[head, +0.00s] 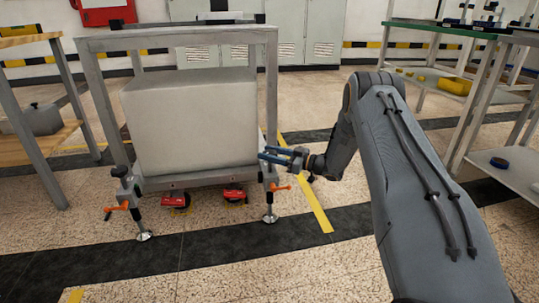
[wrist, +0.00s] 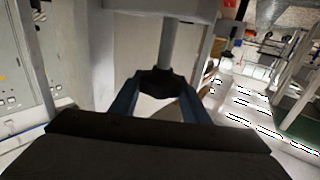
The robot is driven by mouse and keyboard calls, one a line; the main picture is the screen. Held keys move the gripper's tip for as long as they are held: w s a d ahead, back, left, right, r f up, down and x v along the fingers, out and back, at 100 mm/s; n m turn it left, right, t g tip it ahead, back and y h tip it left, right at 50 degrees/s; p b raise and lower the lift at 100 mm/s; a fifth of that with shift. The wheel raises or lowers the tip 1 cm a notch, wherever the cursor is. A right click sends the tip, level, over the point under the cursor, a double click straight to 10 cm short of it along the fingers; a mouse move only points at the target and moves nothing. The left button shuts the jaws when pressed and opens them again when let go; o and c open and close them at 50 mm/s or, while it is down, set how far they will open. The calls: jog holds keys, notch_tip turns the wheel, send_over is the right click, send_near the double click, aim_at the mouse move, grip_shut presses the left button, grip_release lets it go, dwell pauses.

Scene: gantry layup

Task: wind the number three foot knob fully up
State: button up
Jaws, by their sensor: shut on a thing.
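A grey gantry frame (head: 178,42) holds a large pale block (head: 190,120). My gripper (head: 266,153) reaches in from the right at the frame's near right leg, above a levelling foot (head: 270,216). In the wrist view my gripper's blue fingers (wrist: 160,88) are shut on a black foot knob (wrist: 162,80), one finger on each side. A grey metal rod (wrist: 170,45) runs up from that knob. In the head view the held knob is hard to make out. Another black knob (head: 119,171) sits on the front left foot (head: 143,235). No foot number is readable.
Orange levers (head: 117,207) and red-wheeled castors (head: 176,199) are low on the frame. A wooden-topped bench (head: 30,40) stands at left and a shelving rack (head: 490,100) at right. The floor in front is clear.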

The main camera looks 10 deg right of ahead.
jog(key=o, duration=1)
jog(key=shift+o, duration=0.2)
jog(key=p+v, duration=0.3)
jog(key=v, duration=0.4)
jog(key=shift+s+d, duration=0.25)
jog(key=shift+d, duration=0.05)
